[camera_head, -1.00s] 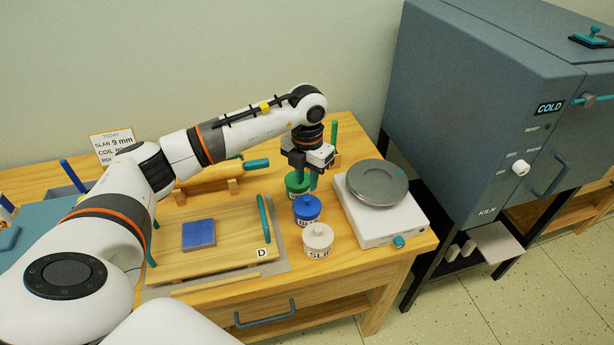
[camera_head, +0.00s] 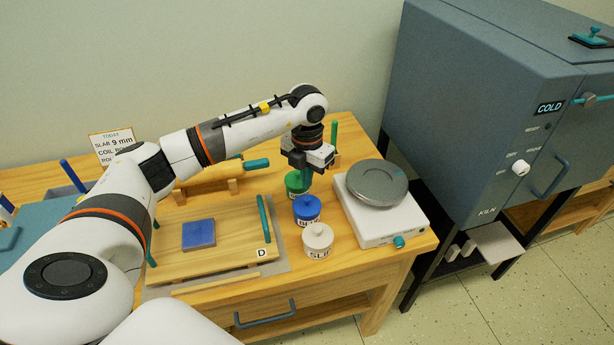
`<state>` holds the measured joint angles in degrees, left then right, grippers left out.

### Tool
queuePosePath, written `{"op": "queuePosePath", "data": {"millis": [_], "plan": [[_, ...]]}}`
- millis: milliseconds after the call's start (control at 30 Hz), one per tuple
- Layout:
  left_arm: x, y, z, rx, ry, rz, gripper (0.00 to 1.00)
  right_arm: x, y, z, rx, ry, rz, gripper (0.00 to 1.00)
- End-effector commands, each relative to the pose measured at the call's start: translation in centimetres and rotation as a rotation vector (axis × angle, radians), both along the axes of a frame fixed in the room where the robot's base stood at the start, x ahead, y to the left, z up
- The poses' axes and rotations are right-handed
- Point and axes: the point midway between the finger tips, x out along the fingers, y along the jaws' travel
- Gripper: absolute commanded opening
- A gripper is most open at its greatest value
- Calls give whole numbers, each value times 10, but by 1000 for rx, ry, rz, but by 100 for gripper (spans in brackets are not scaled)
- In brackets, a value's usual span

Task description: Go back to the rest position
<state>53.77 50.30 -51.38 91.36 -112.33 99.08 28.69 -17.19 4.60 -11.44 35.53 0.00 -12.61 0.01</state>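My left arm comes in from the left and reaches over the wooden table (camera_head: 345,135). My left gripper (camera_head: 303,174) points down at the lid of the green jar (camera_head: 296,187), at the back of the jar row. The gripper hides part of the lid, and I cannot tell whether the fingers grip its knob. The green jar stands upright on the table. My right gripper is not in view.
A blue jar (camera_head: 307,213) and a white SLIP jar (camera_head: 317,243) stand in front. A white scale (camera_head: 375,229) with a grey round disc (camera_head: 377,185) is right. A board (camera_head: 190,266) with a blue square (camera_head: 198,234) is left. A kiln (camera_head: 470,110) stands right.

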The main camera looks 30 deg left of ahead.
Motion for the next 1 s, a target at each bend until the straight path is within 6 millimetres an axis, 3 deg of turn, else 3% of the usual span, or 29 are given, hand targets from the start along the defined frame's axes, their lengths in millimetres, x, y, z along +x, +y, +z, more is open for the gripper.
{"op": "queuePosePath", "data": {"millis": [1000], "plan": [[0, 0, -22, 0, 1, 0, 0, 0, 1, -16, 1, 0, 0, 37]]}}
